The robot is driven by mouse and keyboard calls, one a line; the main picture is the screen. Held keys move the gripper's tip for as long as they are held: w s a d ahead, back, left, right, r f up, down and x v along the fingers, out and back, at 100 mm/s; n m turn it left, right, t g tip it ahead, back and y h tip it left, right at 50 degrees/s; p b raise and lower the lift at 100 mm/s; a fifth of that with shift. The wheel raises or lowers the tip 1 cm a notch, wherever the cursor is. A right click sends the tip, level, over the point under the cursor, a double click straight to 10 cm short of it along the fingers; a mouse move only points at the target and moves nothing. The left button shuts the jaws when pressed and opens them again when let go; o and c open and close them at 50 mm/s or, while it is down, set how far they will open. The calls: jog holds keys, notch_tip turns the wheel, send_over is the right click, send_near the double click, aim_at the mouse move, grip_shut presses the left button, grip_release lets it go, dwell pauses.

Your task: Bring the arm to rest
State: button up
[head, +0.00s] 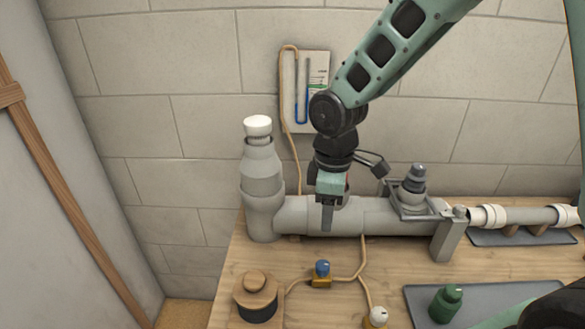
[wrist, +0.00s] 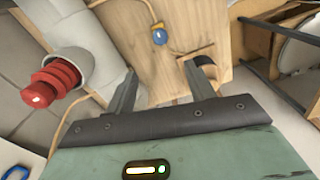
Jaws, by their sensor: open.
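My gripper (head: 328,218) hangs down in the head view, in front of the horizontal grey pipe (head: 383,215) near its left part. In the wrist view its two fingers (wrist: 160,72) are spread apart with nothing between them. The arm comes down from the upper right, bent at a black joint. I cannot tell from the head view whether the fingers touch the pipe. In the wrist view a red ribbed plug (wrist: 55,85) sits in a grey pipe opening left of the fingers, apart from them.
The wooden bench (head: 315,303) carries an upright grey fitting with a white cap (head: 258,125), a wood-topped black cylinder (head: 256,293), a blue-knobbed valve (head: 321,272) and a green fitting (head: 445,303) on a grey mat. A U-tube gauge (head: 304,92) hangs on the wall.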

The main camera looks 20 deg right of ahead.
jog(key=s+a+r+m, duration=0.2)
jog(key=s+a+r, duration=0.1)
jog(key=s, duration=0.7)
jog(key=s+a+r+m, duration=0.2)
jog(key=s+a+r, duration=0.1)
jog(key=s, duration=0.7)
jog(key=shift+a+m, duration=0.2)
jog(key=shift+m, duration=0.1)
jog(key=shift+s, duration=0.1)
